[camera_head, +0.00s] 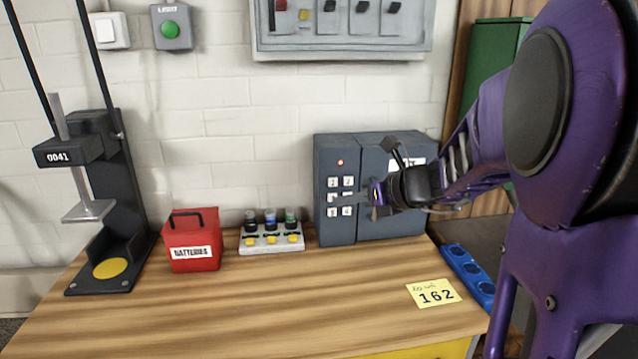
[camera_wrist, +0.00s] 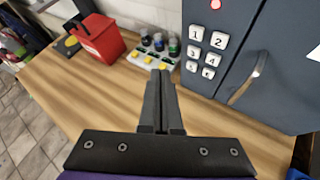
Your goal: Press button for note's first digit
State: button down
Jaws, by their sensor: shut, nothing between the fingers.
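A yellow note (camera_head: 433,293) on the bench reads "162" under a handwritten line too small to read. A dark grey safe (camera_head: 385,222) stands against the wall. Its keypad has white buttons in two columns. In the wrist view the safe (camera_wrist: 265,105) shows button 1 (camera_wrist: 196,33) at the top left and button 2 (camera_wrist: 219,40) beside it, with more numbered buttons below. My gripper (camera_head: 373,205) is in front of the safe, just right of the keypad. It is shut and empty. In the wrist view its fingertips (camera_wrist: 160,72) point left of the keypad, apart from the buttons.
A red battery box (camera_head: 192,248) and a white unit with yellow buttons (camera_head: 272,247) stand left of the safe. A dark press (camera_head: 112,200) is at the far left. A blue socket strip (camera_head: 468,273) lies at the right. The bench front (camera_head: 250,315) is clear.

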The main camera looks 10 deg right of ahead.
jog(key=w, duration=0.6)
jog(key=shift+w+p, duration=0.15)
jog(key=shift+p, duration=0.3)
jog(key=shift+w, duration=0.1)
dwell(1.5)
jog(key=shift+w, duration=0.35)
jog(key=shift+w+p, duration=0.45)
dwell(0.6)
jog(key=shift+s, duration=0.9)
jog(key=shift+s, duration=0.1)
jog(key=shift+s+b, duration=0.4)
jog(key=shift+s, duration=2)
